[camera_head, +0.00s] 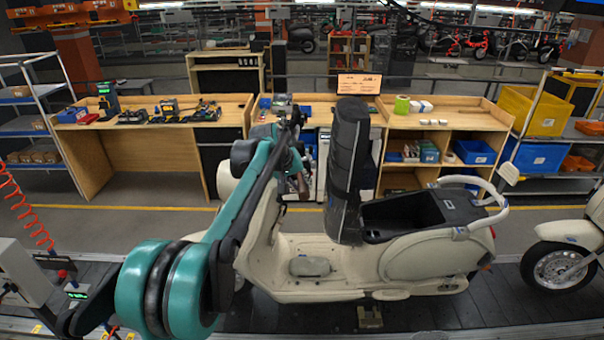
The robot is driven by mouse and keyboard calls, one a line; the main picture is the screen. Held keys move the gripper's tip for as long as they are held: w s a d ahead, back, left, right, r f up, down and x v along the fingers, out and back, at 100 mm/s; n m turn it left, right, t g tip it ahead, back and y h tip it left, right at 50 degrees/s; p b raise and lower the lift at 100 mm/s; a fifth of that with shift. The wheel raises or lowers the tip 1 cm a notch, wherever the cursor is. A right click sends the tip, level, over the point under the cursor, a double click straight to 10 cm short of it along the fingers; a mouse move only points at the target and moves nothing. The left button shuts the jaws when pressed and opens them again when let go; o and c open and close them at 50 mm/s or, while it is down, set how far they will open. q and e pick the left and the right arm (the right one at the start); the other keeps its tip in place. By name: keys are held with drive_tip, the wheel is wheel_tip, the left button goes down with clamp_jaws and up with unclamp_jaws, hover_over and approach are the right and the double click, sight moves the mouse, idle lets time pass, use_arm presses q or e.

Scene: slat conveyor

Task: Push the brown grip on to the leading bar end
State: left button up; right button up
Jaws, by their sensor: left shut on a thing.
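A cream scooter (330,270) stands side-on on the conveyor, its front toward the left. My left arm comes in from the lower left and crosses in front of the scooter's front end, hiding much of the handlebar. My left gripper (297,165) is at handlebar height, shut on a small brown piece, which looks like the brown grip (302,186). The bar end is hidden or too small to make out, so I cannot tell whether the grip touches it. My right gripper is not in view.
The scooter's black seat (349,160) stands raised just right of my gripper, above the open under-seat bin (420,215). Another scooter (570,250) is at the right edge. Wooden workbenches (150,150) stand behind, across a clear aisle. A grey post with a red coil hose is at the left.

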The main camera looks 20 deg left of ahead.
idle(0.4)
use_arm(q)
drive_tip(key=o, duration=1.1)
drive_tip(key=shift+w, duration=0.15)
drive_tip(key=shift+r, duration=0.1)
drive_tip(key=v, duration=1.2)
drive_tip(key=s+d+f+m+b, duration=0.1)
drive_tip(key=s+d+f+b, duration=0.1)
drive_tip(key=s+f+b, duration=0.8)
drive_tip(key=s+d+f+m+y+b, duration=0.1)
drive_tip(key=s+f+b, duration=1)
drive_tip(key=f, duration=1.5)
drive_tip(key=s+d+f+m+t+y+b, duration=0.1)
drive_tip(key=s+d+f+b, duration=0.3)
drive_tip(key=s+f+b, duration=0.7)
wheel_tip(320, 180, down, 8)
drive_tip(key=shift+s+d+f+m+b, duration=0.1)
drive_tip(key=shift+s+d+m+b, duration=0.1)
drive_tip(key=shift+m+b, duration=1.1)
